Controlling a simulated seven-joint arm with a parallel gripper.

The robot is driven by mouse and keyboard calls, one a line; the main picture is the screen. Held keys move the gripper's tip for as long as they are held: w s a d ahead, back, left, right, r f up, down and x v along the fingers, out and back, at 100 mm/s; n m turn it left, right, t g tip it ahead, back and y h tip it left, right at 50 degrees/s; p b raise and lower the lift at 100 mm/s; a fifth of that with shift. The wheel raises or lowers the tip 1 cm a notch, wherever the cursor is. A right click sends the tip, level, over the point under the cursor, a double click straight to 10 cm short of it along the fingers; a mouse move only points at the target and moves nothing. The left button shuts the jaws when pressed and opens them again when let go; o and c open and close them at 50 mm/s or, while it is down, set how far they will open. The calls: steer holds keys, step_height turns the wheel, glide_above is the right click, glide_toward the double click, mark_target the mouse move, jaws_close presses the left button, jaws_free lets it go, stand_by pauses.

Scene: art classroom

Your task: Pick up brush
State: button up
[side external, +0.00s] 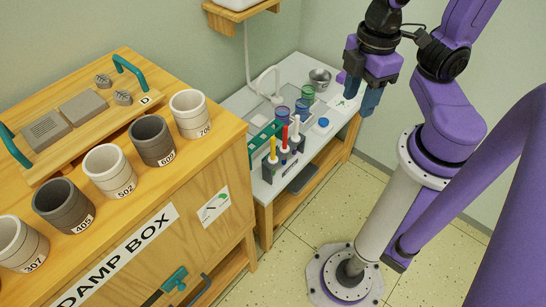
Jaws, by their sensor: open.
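Several upright brushes or similar tools stand in a dark grey holder (271,171) on the white-topped table. One has a yellow handle (273,147), one a red handle (285,138) and one a white handle (296,128). Their tips are too small to make out. My gripper (361,94) is open and empty, with its fingers pointing down. It appears to the right of the holder and above the table's right end, apart from the brushes.
Jars with blue (281,112) and green (308,93) contents stand behind the holder, with a metal bowl (320,79) and a blue round item (323,123) nearby. A wooden damp box (190,222) bearing several numbered cups stands at left. A wall shelf (238,17) hangs above.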

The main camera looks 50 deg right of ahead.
steer(key=w+a+f+n, duration=0.15)
steer(key=w+f, duration=0.25)
steer(key=w, duration=0.4)
steer(key=w+a+f+n, duration=0.1)
steer(key=w+f+n, duration=0.1)
steer(key=w+f, duration=0.35)
steer(key=w+d+f+n, duration=0.3)
steer(key=w+d+f, duration=0.1)
steer(key=w+f, duration=0.4)
steer(key=shift+n, duration=0.25)
steer(key=f, duration=0.3)
steer(key=w+f, duration=0.1)
steer(key=f, duration=0.7)
steer(key=shift+w+d, duration=0.1)
steer(key=shift+w, duration=0.1)
glide_above(273, 159)
steer(key=shift+w+d+f, duration=0.15)
steer(key=shift+f, duration=1.2)
steer(key=shift+w+d+f, duration=0.1)
steer(key=shift+d+f, duration=0.05)
steer(key=shift+f, duration=1.15)
jaws_close()
